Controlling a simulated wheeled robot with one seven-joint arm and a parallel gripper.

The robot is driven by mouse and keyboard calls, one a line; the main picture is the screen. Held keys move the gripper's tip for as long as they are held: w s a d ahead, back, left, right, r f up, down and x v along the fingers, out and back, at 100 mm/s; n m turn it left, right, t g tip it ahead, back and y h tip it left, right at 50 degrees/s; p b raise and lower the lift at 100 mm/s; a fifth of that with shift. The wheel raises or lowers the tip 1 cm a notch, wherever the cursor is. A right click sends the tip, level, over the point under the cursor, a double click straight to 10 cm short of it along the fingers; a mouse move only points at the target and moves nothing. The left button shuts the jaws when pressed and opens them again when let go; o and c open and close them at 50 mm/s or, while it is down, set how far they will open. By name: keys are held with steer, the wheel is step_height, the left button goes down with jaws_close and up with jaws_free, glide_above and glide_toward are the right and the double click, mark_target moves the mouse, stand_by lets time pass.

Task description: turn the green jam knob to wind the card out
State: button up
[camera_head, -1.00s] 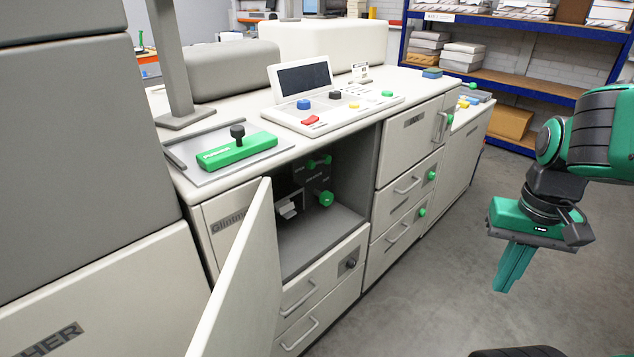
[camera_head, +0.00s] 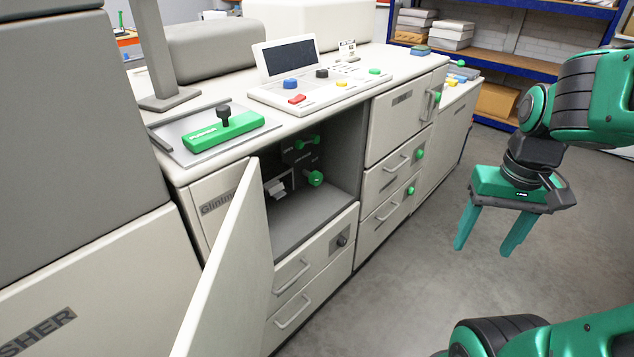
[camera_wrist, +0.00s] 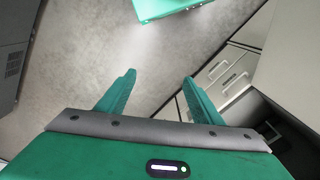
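The green jam knob (camera_head: 315,178) sits inside the open bay of the cream machine, on the dark mechanism at the bay's back left. More small green knobs (camera_head: 307,142) show above it. A pale card-like piece (camera_head: 275,187) sticks out to the left of the larger knob; I cannot tell for sure that it is the card. My gripper (camera_head: 483,247) hangs over the floor to the right of the machine, well apart from the bay. Its fingers are spread and empty, as the wrist view (camera_wrist: 160,85) also shows.
The bay's cream door (camera_head: 222,270) stands open toward me on the left side. Drawers with handles (camera_head: 292,276) lie below the bay, and more drawers with green knobs (camera_head: 420,154) stand to its right. The grey floor (camera_head: 400,290) beside the machine is clear.

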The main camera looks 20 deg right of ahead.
steer(key=w+a+f+n+t+y, duration=0.1)
steer(key=w+f+n, duration=0.25)
steer(key=w, duration=0.75)
steer(key=w+a+f+n+t+y, duration=0.15)
steer(key=w+n, duration=0.25)
steer(key=w, duration=0.7)
steer(key=w+a+f+n+t+y, duration=0.1)
steer(key=w+a+f+n+y, duration=0.2)
steer(key=w, duration=0.5)
steer(key=w+a+f+n+t, duration=0.25)
steer(key=w+f, duration=0.35)
steer(key=w, duration=0.3)
steer(key=t+y, duration=0.5)
steer(key=t, duration=0.3)
glide_toward(319, 180)
steer(key=shift+a+r+m+h, duration=0.25)
steer(key=shift+a+m, duration=0.15)
steer(key=shift+a, duration=0.25)
steer(key=shift+w+d+f+t, duration=0.1)
steer(key=shift+d+f+t, duration=0.15)
steer(key=shift+f+t, duration=0.1)
steer(key=x, duration=1)
steer(key=shift+w+a, duration=0.15)
steer(key=shift+w, duration=0.15)
